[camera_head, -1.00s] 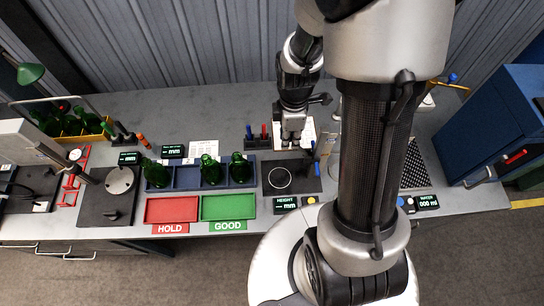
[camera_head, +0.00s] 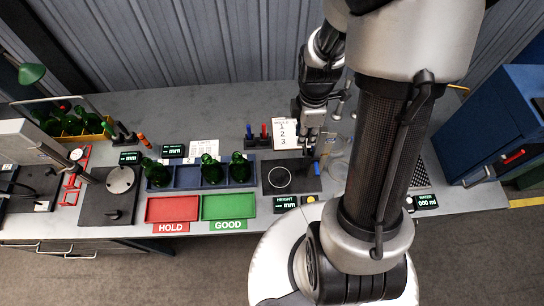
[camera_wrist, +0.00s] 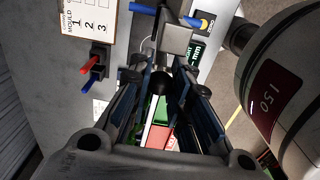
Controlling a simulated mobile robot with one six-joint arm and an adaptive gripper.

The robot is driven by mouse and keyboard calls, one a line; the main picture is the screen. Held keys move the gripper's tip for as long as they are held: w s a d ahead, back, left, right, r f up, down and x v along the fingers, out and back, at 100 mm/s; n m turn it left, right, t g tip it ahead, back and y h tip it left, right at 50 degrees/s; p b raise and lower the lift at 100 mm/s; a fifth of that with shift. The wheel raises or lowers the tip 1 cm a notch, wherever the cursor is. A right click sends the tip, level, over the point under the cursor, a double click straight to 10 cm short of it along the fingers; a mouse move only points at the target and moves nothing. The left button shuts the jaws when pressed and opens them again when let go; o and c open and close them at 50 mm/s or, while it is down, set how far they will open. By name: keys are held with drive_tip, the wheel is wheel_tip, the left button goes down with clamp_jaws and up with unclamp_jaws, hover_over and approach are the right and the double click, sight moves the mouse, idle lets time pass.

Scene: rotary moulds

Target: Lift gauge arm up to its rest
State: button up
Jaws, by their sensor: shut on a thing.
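My gripper (camera_head: 308,148) is low over the right part of the bench, at the back right of the black height-gauge base (camera_head: 302,184) with its white ring. In the wrist view, the jaws (camera_wrist: 166,70) are closed in around a dark round knob on a pale rod (camera_wrist: 150,125), which I take for the gauge arm. The fingers hide much of it. A grey block (camera_wrist: 175,38) stands just beyond the fingertips. A blue-ended part (camera_wrist: 200,20) is beside it, and a blue piece (camera_head: 317,168) shows below the gripper. The rest for the arm cannot be made out.
A "1 2 3" clipboard (camera_head: 285,134) and red and blue markers (camera_wrist: 92,75) lie behind and left. A blue rack (camera_head: 187,178) with green bottles is left, with the green GOOD tray (camera_head: 229,206) and red HOLD tray (camera_head: 172,209) in front. A HEIGHT display (camera_head: 286,203) stands in front.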

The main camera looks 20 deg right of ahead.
sight(323, 130)
drive_tip(key=shift+d, duration=0.2)
drive_tip(key=shift+s+d, duration=0.3)
drive_tip(key=shift+d, duration=0.4)
drive_tip(key=o, duration=1)
drive_tip(key=shift+d+f, duration=0.1)
drive_tip(key=shift+f, duration=0.05)
drive_tip(key=shift+c, duration=0.2)
drive_tip(key=shift+o, duration=1.3)
drive_tip(key=shift+s+d, duration=0.3)
drive_tip(key=shift+d, duration=0.25)
drive_tip(key=shift+s+d, duration=0.25)
drive_tip(key=shift+d, duration=0.25)
drive_tip(key=o, duration=0.4)
drive_tip(key=shift+w+a, duration=0.45)
drive_tip(key=shift+a, duration=0.25)
